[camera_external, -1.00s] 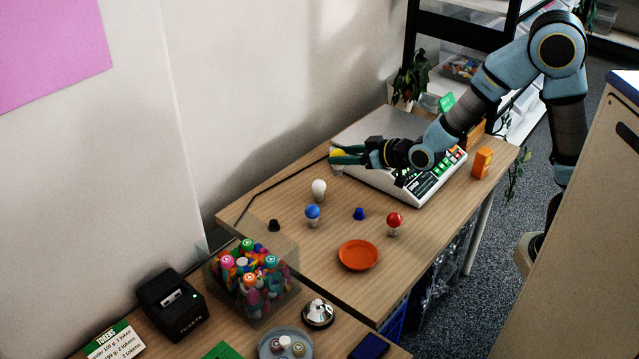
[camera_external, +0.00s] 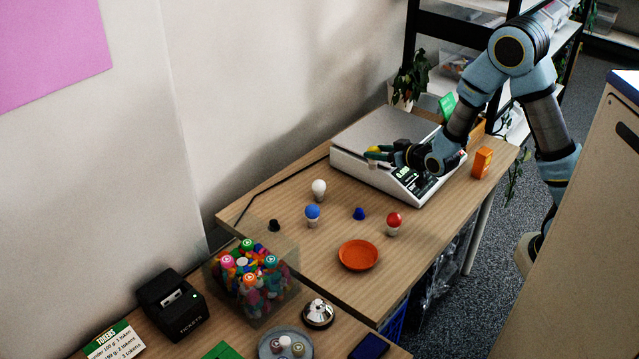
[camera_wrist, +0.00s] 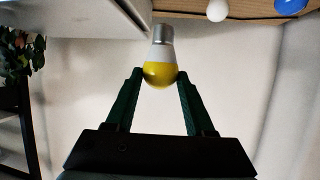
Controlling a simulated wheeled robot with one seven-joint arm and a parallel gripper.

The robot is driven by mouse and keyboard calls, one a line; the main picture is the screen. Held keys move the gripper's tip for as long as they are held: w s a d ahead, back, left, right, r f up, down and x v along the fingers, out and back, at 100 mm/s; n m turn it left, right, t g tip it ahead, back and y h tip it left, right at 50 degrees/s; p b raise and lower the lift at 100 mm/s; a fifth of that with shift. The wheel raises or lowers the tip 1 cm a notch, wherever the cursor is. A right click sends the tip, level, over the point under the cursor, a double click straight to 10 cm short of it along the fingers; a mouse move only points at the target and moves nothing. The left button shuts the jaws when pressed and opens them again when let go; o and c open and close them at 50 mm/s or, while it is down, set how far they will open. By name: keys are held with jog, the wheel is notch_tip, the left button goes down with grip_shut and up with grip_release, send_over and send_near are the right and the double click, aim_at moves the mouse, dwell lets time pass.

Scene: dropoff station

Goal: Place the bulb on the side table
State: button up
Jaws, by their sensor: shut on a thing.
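A bulb with a yellow dome, white collar and silver base is held between my gripper's (camera_wrist: 160,80) fingertips. In the wrist view the yellow bulb (camera_wrist: 160,58) has its silver base toward the top of the picture. In the external view the yellow bulb (camera_external: 373,152) and my gripper (camera_external: 378,155) are in front of the white scale's (camera_external: 345,152) left part. I cannot tell how high the bulb is. A white bulb (camera_external: 319,187), a blue bulb (camera_external: 312,212) and a red bulb (camera_external: 393,221) stand on the wooden table (camera_external: 310,260).
An orange dish (camera_external: 358,255), a small blue piece (camera_external: 359,214) and a black piece (camera_external: 274,226) are on the table. An orange box (camera_external: 482,163) stands right of the scale. A clear bin of tokens (camera_external: 252,285) and a bell (camera_external: 318,314) are at the front.

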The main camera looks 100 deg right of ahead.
jog(key=p, duration=0.1)
send_over(373, 206)
notch_tip(373, 206, down, 13)
dwell(0.5)
jog(key=shift+f, duration=0.15)
jog(key=o, duration=1.1)
jog(key=shift+c, duration=0.2)
